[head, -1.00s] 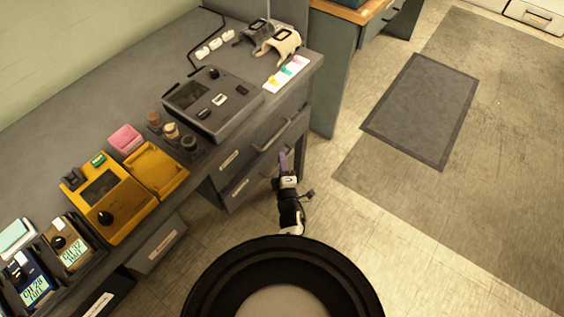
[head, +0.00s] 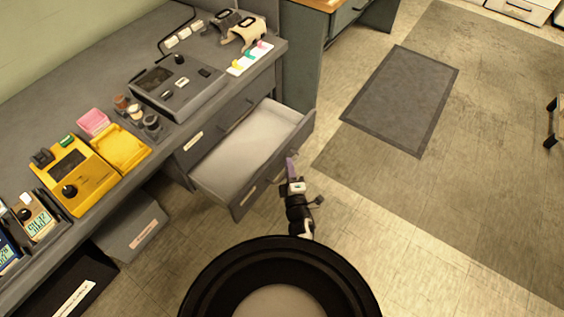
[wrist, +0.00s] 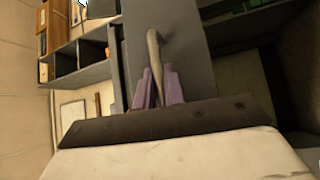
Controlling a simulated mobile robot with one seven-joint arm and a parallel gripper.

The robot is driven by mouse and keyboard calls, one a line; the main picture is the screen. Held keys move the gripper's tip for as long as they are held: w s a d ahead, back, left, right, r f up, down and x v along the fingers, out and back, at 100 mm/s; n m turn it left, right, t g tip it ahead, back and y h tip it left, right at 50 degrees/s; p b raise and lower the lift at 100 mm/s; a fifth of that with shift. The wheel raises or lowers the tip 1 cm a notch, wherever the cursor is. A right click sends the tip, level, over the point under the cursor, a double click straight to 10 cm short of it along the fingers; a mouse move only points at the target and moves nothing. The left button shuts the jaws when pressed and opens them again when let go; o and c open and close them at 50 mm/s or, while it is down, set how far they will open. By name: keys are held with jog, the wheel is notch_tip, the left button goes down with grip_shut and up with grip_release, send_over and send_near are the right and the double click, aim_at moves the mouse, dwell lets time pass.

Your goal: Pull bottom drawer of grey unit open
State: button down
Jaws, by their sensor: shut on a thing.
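The grey unit (head: 182,178) stands under the grey desk top. Its bottom drawer (head: 240,150) is pulled well out, and its pale inside looks empty. The drawer above it (head: 212,130) is shut. My gripper (head: 291,165) is at the front of the open drawer, at its right part. In the wrist view, the purple fingers of my gripper (wrist: 158,88) are shut on the drawer's bar handle (wrist: 153,45), one on each side. The handle stands out from the dark grey drawer front (wrist: 185,40). In the head view my gripper hides part of the handle.
Floor is clear to the right of the drawer, with a dark mat (head: 400,100) further off. A grey bin (head: 130,222) stands under the desk to the left. Devices, including a yellow one (head: 75,175), sit on the desk top. Another desk (head: 305,55) stands behind.

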jog(key=shift+s+d, duration=0.6)
jog(key=shift+d, duration=0.25)
jog(key=shift+s+d, duration=0.55)
jog(key=shift+d, duration=0.3)
jog(key=c, duration=1.8)
grip_release()
jog(key=shift+o, duration=0.2)
jog(key=shift+s, duration=0.15)
